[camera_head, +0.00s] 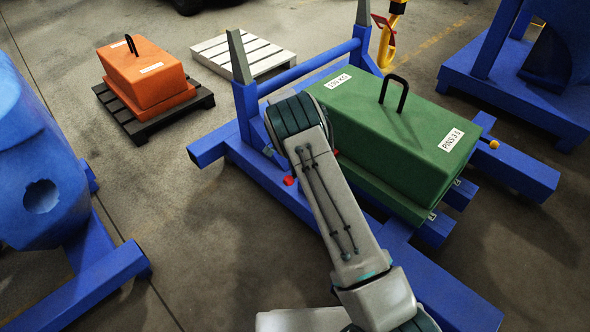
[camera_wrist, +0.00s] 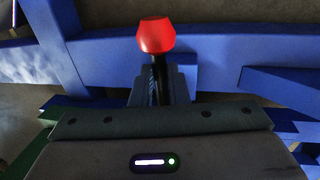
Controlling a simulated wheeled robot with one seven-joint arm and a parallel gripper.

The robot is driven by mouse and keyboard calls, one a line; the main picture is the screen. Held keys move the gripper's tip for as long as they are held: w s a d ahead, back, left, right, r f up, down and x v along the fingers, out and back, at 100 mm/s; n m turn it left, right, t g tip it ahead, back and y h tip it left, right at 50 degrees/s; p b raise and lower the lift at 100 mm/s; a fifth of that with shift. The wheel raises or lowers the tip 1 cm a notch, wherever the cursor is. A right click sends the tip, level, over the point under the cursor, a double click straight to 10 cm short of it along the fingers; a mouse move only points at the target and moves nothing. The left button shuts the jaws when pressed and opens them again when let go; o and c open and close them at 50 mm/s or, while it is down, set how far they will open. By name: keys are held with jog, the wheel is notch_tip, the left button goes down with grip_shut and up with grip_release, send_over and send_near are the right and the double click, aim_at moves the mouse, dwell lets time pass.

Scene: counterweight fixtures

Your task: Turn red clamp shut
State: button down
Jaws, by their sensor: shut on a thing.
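The red clamp shows in the wrist view as a red knob (camera_wrist: 155,35) on a dark stem, in front of blue beams. My gripper (camera_wrist: 160,82) is shut on the clamp's stem just below the knob. In the head view a small red part (camera_head: 290,181) shows on the blue frame beside my arm; I cannot tell whether it is this same clamp. My gripper is hidden behind my arm there. The green counterweight (camera_head: 390,125) with a black handle sits on the blue fixture (camera_head: 250,112).
An orange counterweight (camera_head: 145,72) stands on a dark pallet (camera_head: 140,128) at the upper left. A pale pallet (camera_head: 240,52) lies behind the frame. Blue fixtures stand at the left (camera_head: 35,160) and upper right (camera_head: 520,88). A yellow hook hangs at the top. Floor is clear at lower left centre.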

jog(key=c, duration=1.4)
grip_release()
notch_tip(320, 180, up, 14)
jog(key=w+a+p, duration=0.2)
jog(key=p, duration=0.2)
jog(key=shift+f, duration=0.25)
jog(key=shift+r, duration=0.1)
jog(key=s+d+r+n+t+y+p, duration=0.1)
jog(key=s+d+r+p, duration=0.25)
jog(key=r, duration=0.75)
jog(key=s+d+r+n+p, duration=0.1)
jog(key=s+d+r+p, duration=0.3)
jog(key=r, duration=0.7)
jog(key=s+d+r+n+t+y+p, duration=0.1)
jog(key=s+d+r+n+p, duration=0.1)
jog(key=s+r+p, duration=0.65)
jog(key=s+d+r+n+t+p, duration=0.1)
jog(key=s+d+r+n+p, duration=0.1)
jog(key=s+r+p, duration=0.3)
jog(key=s+d+r+n+t+p, duration=0.1)
jog(key=s+r+p, duration=0.4)
jog(key=s+r, duration=0.8)
jog(key=s+d+n, duration=0.1)
jog(key=s+n, duration=0.1)
jog(key=s, duration=0.1)
jog(key=shift+s+h+p, duration=0.3)
jog(key=shift+s+p, duration=0.05)
jog(key=shift+p, duration=0.05)
